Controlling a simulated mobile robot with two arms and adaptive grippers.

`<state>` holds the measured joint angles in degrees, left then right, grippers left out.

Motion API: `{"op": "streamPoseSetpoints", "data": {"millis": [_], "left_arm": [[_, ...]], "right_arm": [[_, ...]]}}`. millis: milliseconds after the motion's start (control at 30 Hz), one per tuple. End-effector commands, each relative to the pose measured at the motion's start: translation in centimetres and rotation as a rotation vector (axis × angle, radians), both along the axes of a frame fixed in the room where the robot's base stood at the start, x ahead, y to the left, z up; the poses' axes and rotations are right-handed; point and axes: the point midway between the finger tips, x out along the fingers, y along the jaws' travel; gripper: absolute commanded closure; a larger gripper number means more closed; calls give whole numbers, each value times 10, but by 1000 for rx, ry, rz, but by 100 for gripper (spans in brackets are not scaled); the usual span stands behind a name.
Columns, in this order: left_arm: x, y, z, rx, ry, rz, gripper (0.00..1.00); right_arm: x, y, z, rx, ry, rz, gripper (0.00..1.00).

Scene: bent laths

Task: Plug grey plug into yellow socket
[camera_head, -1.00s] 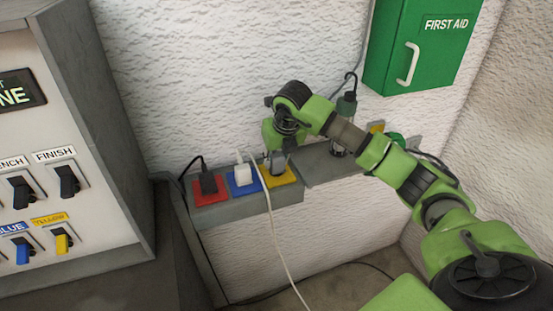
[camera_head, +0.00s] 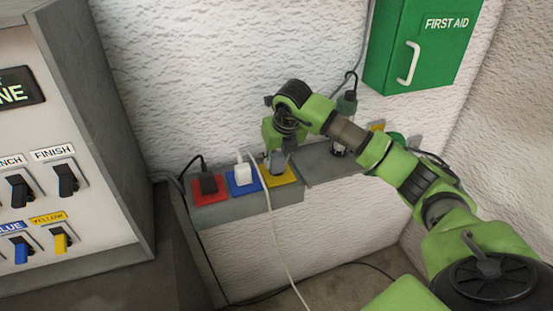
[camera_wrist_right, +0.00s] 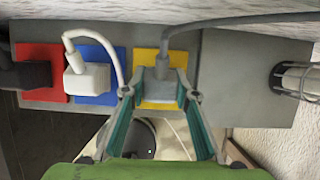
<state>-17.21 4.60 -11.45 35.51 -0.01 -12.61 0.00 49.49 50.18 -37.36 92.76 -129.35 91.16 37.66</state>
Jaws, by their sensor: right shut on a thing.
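The yellow socket (camera_head: 283,179) is at the right end of the row of sockets on the grey ledge, and it also shows in the right wrist view (camera_wrist_right: 145,61). The grey plug (camera_wrist_right: 162,90) is over the yellow socket, with its grey cable running off to the right. My right gripper (camera_wrist_right: 163,97) is shut on the grey plug, with one finger on each side. In the head view the right gripper (camera_head: 276,162) partly hides the plug. I cannot tell how deep the plug sits in the socket. My left gripper is not in view.
A black plug (camera_head: 208,184) is in the red socket (camera_head: 211,198). A white plug (camera_head: 242,174) with a white cable is in the blue socket (camera_head: 243,189). A caged lamp (camera_wrist_right: 298,80) is to the right. A switch panel (camera_head: 85,180) stands left; a first aid box (camera_head: 420,45) hangs above.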

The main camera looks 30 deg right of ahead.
Motion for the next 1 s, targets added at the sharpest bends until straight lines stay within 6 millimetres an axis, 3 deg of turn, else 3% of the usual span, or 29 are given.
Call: {"op": "streamPoseSetpoints", "data": {"millis": [1000], "left_arm": [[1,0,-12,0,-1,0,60]], "right_arm": [[0,0,-13,0,0,0,92]]}}
